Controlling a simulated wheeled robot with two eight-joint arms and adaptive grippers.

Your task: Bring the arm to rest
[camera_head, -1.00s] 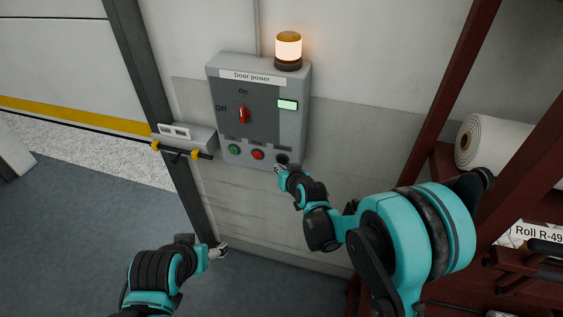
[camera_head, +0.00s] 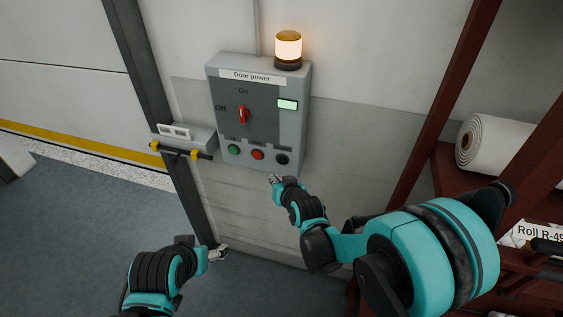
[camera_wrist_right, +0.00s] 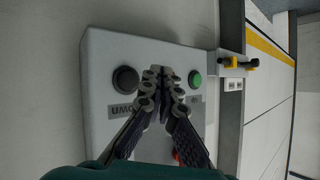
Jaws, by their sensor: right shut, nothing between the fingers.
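My right gripper (camera_head: 275,179) is shut and empty, just below and in front of the door power box (camera_head: 258,75). It also shows in the right wrist view (camera_wrist_right: 163,75), its fingertips together between the black button (camera_wrist_right: 125,79) and the green button (camera_wrist_right: 195,79). In the head view the green (camera_head: 233,149), red (camera_head: 257,154) and black (camera_head: 282,159) buttons are all uncovered. My left gripper (camera_head: 217,253) is low at the left, near the foot of the dark post; its fingers are too small to judge.
The lamp (camera_head: 288,47) on the box glows, and the red switch handle (camera_head: 243,114) stands upright towards On. The door (camera_head: 60,85) has a yellow stripe near its bottom. A rack (camera_head: 440,110) with a white roll (camera_head: 495,145) stands at the right.

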